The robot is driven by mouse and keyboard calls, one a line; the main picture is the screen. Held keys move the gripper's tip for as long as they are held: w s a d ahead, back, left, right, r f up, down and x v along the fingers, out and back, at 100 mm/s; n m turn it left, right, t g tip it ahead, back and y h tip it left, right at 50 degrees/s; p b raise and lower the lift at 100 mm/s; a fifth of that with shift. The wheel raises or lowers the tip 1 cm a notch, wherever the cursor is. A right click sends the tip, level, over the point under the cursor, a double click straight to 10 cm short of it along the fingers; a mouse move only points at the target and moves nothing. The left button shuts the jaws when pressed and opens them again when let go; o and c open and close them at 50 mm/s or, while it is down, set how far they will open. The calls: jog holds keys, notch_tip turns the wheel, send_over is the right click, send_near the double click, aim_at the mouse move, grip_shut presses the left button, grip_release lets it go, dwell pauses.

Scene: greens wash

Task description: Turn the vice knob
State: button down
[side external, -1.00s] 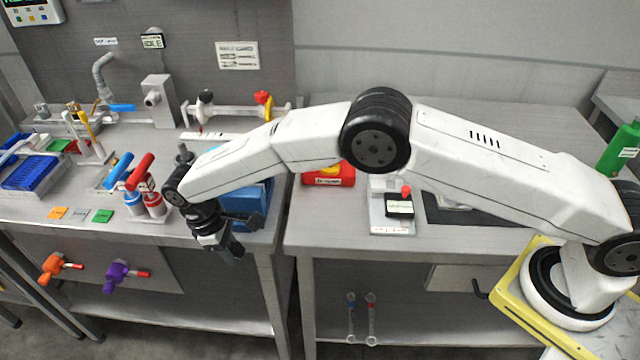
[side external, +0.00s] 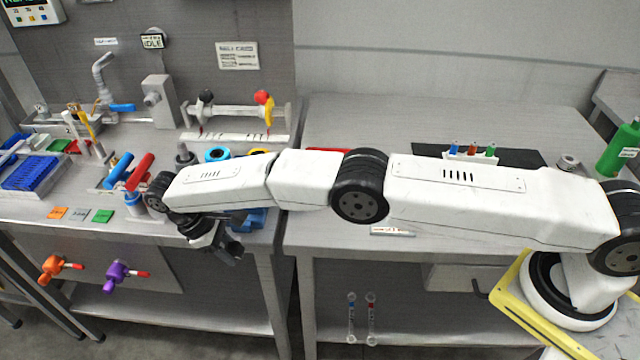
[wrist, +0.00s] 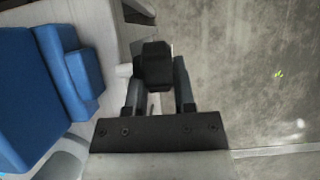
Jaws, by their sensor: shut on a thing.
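The vice is a blue block (wrist: 80,75) at the left of the wrist view. Part of it also shows as blue by the front edge of the left bench in the side view (side external: 257,217), mostly behind my arm. The vice knob (wrist: 154,66) is dark and blocky, in front of the vice's pale end. My gripper (wrist: 158,78) is shut on the knob, with one finger on each side. In the side view my gripper (side external: 234,251) is low at the bench's front edge, and the knob cannot be made out there.
Red and blue handled tools (side external: 130,175) stand left of my wrist. Orange (side external: 53,268) and purple (side external: 117,273) valve handles hang below the bench front. A rail with red and yellow knobs (side external: 235,117) lies behind my arm. The space in front of the bench is clear.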

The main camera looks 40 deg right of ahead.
aim_at(239, 247)
jog(key=shift+s+d+r, duration=0.1)
jog(key=shift+d+r, duration=0.05)
jog(key=shift+d, duration=0.05)
dwell(0.7)
jog(key=shift+c, duration=2.2)
grip_release()
jog(key=shift+r, duration=0.15)
jog(key=shift+r, duration=1.15)
jog(key=shift+s+r, duration=0.2)
jog(key=shift+r, duration=0.35)
jog(key=s+d+r, duration=0.6)
jog(key=s+r, duration=0.3)
jog(key=s, duration=0.3)
jog(key=shift+d, duration=0.15)
jog(key=shift+r, duration=0.1)
